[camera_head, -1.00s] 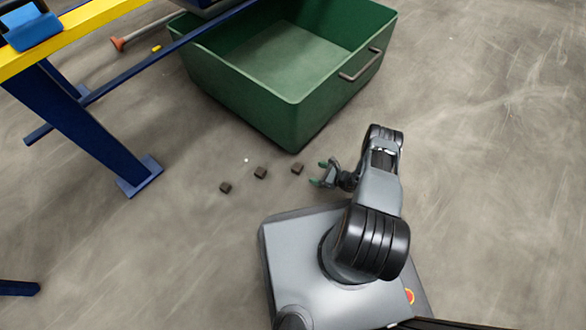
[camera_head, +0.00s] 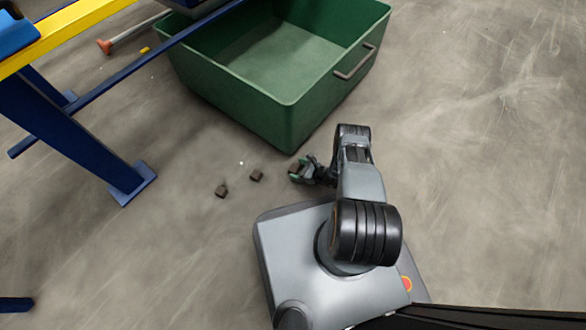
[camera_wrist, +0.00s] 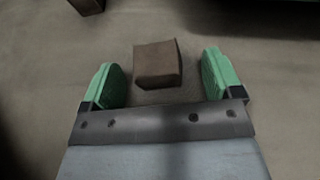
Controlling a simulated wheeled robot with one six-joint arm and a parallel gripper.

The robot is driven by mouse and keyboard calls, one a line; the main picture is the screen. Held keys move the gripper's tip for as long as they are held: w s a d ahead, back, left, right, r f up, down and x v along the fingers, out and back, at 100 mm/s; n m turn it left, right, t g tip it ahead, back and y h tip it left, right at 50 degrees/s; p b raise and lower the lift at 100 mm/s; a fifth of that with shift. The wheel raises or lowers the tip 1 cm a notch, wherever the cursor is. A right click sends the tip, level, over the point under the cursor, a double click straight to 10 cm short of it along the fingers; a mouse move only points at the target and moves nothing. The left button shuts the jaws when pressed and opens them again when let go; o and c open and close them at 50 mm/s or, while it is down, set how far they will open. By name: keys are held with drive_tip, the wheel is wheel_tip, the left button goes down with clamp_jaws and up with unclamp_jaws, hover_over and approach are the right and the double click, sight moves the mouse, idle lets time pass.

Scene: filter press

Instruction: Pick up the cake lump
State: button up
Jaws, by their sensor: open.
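A dark brown, block-shaped cake lump (camera_wrist: 158,64) lies on the floor in the wrist view, between the two green fingertips of my gripper (camera_wrist: 163,80). Gaps show on both sides of it, so the jaws are open and apart from it. In the head view my gripper (camera_head: 300,171) is low near the floor, and it hides this lump. Two more dark lumps lie to its left, a nearer one (camera_head: 256,175) and a farther one (camera_head: 221,191). A corner of another lump (camera_wrist: 87,5) shows at the top left of the wrist view.
A large green bin (camera_head: 285,112) with a grey handle stands just behind my gripper. A blue and yellow frame (camera_head: 75,130) stands at the left, its foot on the floor. A tool with an orange end (camera_head: 104,47) lies farther back. The floor at right is clear.

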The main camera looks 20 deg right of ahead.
drive_tip(key=shift+a, duration=0.1)
drive_tip(key=shift+a, duration=0.1)
drive_tip(key=c, duration=1)
drive_tip(key=shift+c, duration=0.3)
